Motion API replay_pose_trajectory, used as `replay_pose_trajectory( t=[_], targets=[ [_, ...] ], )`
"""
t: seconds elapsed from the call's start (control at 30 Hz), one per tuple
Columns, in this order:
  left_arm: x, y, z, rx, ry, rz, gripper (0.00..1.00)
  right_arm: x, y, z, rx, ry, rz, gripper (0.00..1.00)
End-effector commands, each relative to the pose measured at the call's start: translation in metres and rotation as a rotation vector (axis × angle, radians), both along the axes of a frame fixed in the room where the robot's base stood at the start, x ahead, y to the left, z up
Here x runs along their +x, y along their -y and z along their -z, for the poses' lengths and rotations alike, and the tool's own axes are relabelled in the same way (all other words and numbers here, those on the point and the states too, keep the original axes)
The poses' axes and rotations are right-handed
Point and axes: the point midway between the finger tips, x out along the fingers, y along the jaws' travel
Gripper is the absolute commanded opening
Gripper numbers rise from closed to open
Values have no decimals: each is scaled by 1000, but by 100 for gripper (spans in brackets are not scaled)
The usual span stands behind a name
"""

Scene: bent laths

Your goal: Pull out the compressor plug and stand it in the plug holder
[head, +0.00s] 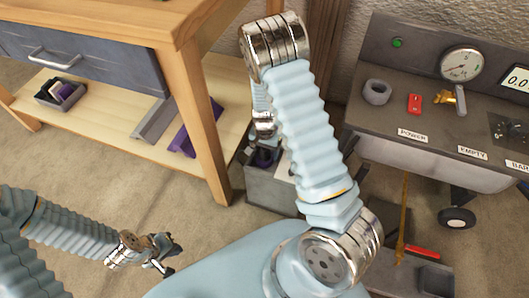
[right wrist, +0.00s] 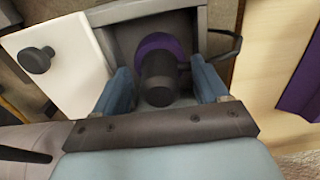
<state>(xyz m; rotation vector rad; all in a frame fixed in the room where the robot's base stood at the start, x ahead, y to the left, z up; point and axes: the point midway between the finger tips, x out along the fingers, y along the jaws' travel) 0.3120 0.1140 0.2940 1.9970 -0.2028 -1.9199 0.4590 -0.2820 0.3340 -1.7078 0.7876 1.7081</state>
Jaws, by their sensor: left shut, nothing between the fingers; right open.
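The compressor plug (right wrist: 160,78) is a dark, stubby piece with a purple collar, seated in a recess of the grey box (right wrist: 200,15). In the head view the box (head: 262,192) stands on the floor beside the wooden bench, and the plug is mostly hidden behind my right arm. My right gripper (right wrist: 163,84) is open, with one blue-grey finger on each side of the plug; contact cannot be told. My left gripper (head: 166,256) is shut and empty over the floor, at lower left. A grey ring (head: 376,92) on the console may be the plug holder; I cannot be sure.
A white lid with a black knob (right wrist: 36,60) lies beside the recess. The console (head: 400,125) at right carries a gauge (head: 461,64), a red switch (head: 414,103) and a brass valve (head: 448,98). The bench (head: 95,115) stands left. Floor between bench and left gripper is clear.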

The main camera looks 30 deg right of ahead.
Motion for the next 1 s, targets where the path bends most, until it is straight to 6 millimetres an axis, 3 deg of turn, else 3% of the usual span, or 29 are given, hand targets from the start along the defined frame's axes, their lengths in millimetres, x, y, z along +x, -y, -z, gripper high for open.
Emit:
replay_pose_trajectory(
  t=[0.8,1.0],
  targets=[
    [0,0,-2,0,0,0,0,0,0,0,0,0,0,73],
    [0,0,-2,0,0,0,0,0,0,0,0,0,0,44]
  ],
)
